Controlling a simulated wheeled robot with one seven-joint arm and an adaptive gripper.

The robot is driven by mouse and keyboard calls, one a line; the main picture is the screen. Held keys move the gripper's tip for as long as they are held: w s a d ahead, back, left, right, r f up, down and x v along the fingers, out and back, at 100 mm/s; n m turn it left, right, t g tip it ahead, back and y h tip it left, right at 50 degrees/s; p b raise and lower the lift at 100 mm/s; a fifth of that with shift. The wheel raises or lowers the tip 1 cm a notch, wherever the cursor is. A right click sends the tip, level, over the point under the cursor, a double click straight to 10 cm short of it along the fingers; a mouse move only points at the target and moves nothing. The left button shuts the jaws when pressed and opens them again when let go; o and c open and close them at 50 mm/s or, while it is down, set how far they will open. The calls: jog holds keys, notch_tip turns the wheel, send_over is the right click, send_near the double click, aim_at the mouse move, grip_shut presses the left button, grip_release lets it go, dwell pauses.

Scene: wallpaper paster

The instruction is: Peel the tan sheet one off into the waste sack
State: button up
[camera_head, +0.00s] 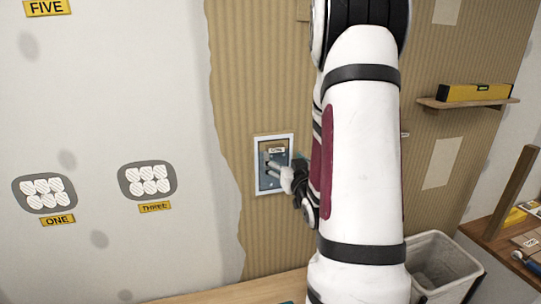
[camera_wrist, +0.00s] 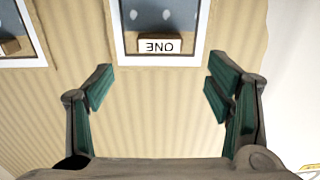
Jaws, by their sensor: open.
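A white-framed blue-grey panel (camera_head: 258,181) is on the ribbed tan wall covering (camera_head: 235,100), left of my arm. In the wrist view, a white frame (camera_wrist: 159,60) holds an upside-down label ONE (camera_wrist: 160,45). I cannot tell which tan piece is sheet one. My gripper (camera_head: 276,165) is at the panel in the head view, partly hidden by my wrist. In the wrist view my gripper (camera_wrist: 160,75) is open, its fingers apart below the frame with nothing between them. A grey open-topped bin (camera_head: 462,273) stands lower right, partly behind my arm; I cannot make out a sack.
Pale plaster wall (camera_head: 110,90) lies left, with pads above signs ONE (camera_head: 57,220) and THREE (camera_head: 155,207), and sign FIVE (camera_head: 47,8) above. A shelf (camera_head: 468,105) bears a yellow level (camera_head: 475,92). A wooden bench (camera_head: 490,237) with tools is at right.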

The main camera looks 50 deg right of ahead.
aim_at(277, 148)
jog(key=x, duration=0.7)
jog(key=shift+w+d+p, duration=0.2)
jog(key=shift+w+p, duration=0.1)
jog(key=shift+p, duration=0.1)
jog(key=shift+c, duration=0.5)
jog(key=c, duration=1.2)
